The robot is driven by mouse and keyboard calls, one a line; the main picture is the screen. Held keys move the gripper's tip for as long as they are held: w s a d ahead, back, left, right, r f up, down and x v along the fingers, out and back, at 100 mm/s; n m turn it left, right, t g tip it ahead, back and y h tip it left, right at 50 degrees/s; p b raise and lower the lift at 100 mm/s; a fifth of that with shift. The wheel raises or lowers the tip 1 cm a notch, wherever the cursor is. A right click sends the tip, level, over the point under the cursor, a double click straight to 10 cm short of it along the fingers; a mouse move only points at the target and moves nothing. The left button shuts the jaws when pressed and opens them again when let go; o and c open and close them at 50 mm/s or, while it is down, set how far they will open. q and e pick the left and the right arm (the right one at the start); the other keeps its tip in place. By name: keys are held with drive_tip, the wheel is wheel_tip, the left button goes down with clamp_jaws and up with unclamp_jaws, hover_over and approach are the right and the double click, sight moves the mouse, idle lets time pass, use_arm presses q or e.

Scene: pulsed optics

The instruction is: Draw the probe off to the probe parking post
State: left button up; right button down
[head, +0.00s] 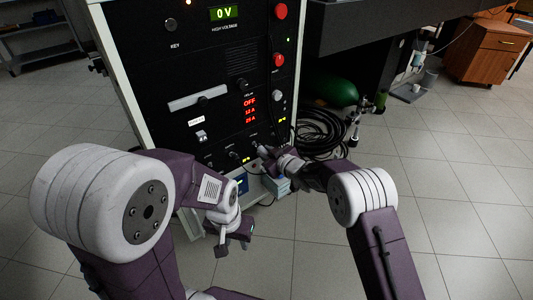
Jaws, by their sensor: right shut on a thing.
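My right gripper (264,151) is at the lower right of the black rack panel (215,130), close to its row of small connectors. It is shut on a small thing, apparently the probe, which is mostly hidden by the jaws. I cannot tell whether the probe still touches the panel. My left gripper (234,248) hangs lower, in front of the rack's base, with its fingers apart and nothing seen between them. I cannot make out the probe parking post for certain.
The white rack frame (118,75) has a red button (281,11) and a "0 V" display (227,13). Coiled black cables (320,135) and a green cylinder (332,90) lie right of it. Floor at right is clear.

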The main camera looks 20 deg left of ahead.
use_arm(q)
drive_tip(key=shift+r, duration=0.25)
use_arm(e)
drive_tip(key=shift+w+a, duration=0.25)
drive_tip(key=shift+a, duration=0.05)
use_arm(q)
drive_tip(key=shift+a, duration=0.1)
use_arm(e)
drive_tip(key=shift+a, duration=0.1)
